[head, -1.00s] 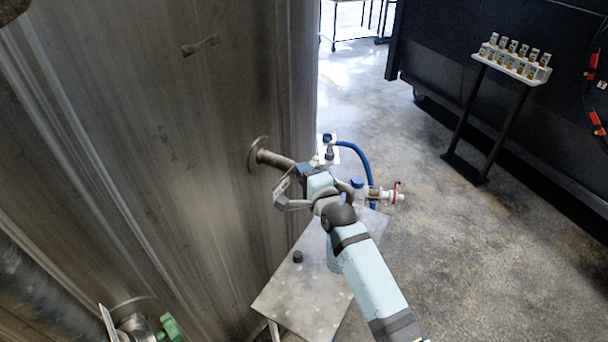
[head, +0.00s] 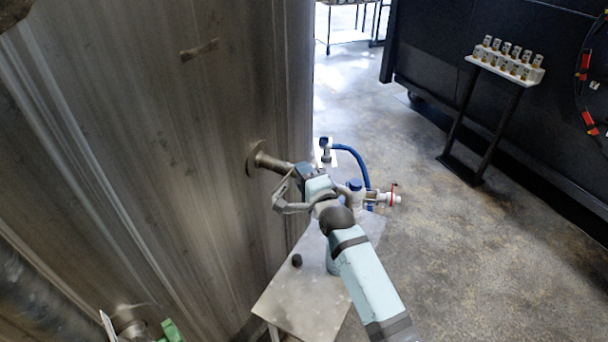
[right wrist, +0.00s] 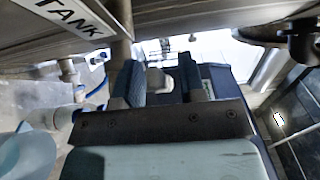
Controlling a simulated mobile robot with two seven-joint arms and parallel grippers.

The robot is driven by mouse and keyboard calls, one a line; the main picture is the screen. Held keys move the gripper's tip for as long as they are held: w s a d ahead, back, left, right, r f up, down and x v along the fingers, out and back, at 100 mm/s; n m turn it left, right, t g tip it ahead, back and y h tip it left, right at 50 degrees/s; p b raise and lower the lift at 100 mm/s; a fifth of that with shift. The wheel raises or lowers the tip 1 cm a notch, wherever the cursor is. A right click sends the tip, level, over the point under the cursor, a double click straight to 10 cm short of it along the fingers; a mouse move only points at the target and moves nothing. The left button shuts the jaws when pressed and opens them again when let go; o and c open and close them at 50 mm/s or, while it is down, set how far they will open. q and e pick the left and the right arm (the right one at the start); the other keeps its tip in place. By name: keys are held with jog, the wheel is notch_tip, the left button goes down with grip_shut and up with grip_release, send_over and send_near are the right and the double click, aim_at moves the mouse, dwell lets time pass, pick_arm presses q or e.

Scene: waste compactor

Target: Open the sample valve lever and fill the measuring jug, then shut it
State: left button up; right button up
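My right gripper (head: 303,172) is at the sample pipe (head: 272,161) that sticks out of the tank wall. In the right wrist view its two dark fingers (right wrist: 160,83) stand apart, with a pale knob-like piece (right wrist: 159,80) between or just beyond them; contact is not clear. The lever itself cannot be made out, as the gripper and wrist cover the valve. A pale blue vessel, perhaps the measuring jug (head: 331,263), shows partly behind my right forearm over the metal table. My left gripper is not in view.
The metal table (head: 290,300) stands against the tank wall (head: 150,140), with a small black knob (head: 297,260) on it. A blue hose (head: 362,165) and a red-ringed fitting (head: 392,197) lie beyond the gripper. A green-handled valve (head: 171,331) is at bottom left.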

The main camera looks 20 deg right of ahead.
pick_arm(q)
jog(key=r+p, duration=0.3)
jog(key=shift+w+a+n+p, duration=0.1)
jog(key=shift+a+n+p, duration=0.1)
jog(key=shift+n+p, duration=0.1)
pick_arm(e)
jog(key=s+d, duration=0.2)
jog(key=s, duration=1.1)
jog(key=shift+s, duration=0.2)
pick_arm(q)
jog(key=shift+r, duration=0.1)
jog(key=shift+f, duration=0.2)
